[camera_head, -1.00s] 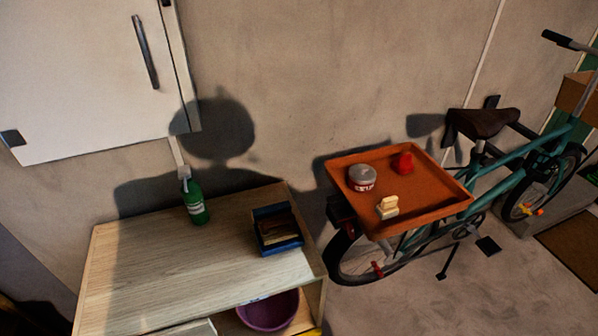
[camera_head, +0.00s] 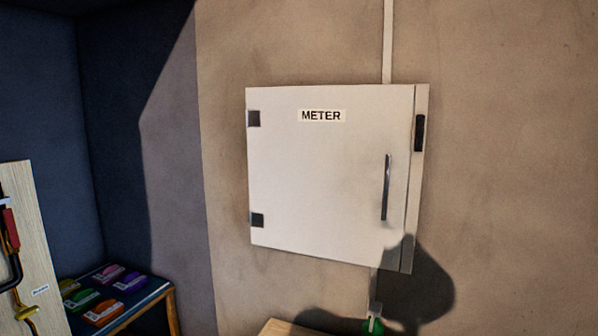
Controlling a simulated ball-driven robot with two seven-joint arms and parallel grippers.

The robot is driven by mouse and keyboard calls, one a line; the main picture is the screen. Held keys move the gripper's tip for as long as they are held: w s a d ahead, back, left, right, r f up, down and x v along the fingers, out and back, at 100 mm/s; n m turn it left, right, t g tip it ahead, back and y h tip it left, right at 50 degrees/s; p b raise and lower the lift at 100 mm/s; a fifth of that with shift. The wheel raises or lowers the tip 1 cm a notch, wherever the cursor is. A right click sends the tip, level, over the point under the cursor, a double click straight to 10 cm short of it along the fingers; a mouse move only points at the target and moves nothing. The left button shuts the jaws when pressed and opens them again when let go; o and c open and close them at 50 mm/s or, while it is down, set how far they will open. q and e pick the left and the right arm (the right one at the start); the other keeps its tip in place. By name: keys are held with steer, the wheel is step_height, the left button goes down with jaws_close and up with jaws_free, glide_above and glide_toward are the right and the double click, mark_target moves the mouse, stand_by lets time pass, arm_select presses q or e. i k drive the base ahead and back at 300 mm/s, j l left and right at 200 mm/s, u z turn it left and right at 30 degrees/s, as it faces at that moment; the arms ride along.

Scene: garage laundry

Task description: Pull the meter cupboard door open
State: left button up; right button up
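The meter cupboard (camera_head: 418,210) is a white box on the wall in the middle of the head view. Its door (camera_head: 310,180) carries a "METER" label (camera_head: 321,116) and looks closed. Two dark hinges sit on the door's left edge, the upper one (camera_head: 254,118) and the lower one (camera_head: 258,220). A dark vertical bar handle (camera_head: 386,187) is on the right part of the door. A black part (camera_head: 420,133) sits on the cupboard's right edge. Neither gripper is in view, and nothing touches the handle.
Below the cupboard are a green bottle top (camera_head: 373,327) and a bench corner (camera_head: 285,328). At lower left, a table (camera_head: 150,298) holds several coloured items beside a wooden panel (camera_head: 38,250) with hanging tools. The wall right of the cupboard is bare.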

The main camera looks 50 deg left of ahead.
mark_target(328, 166)
steer(key=u, duration=1.5)
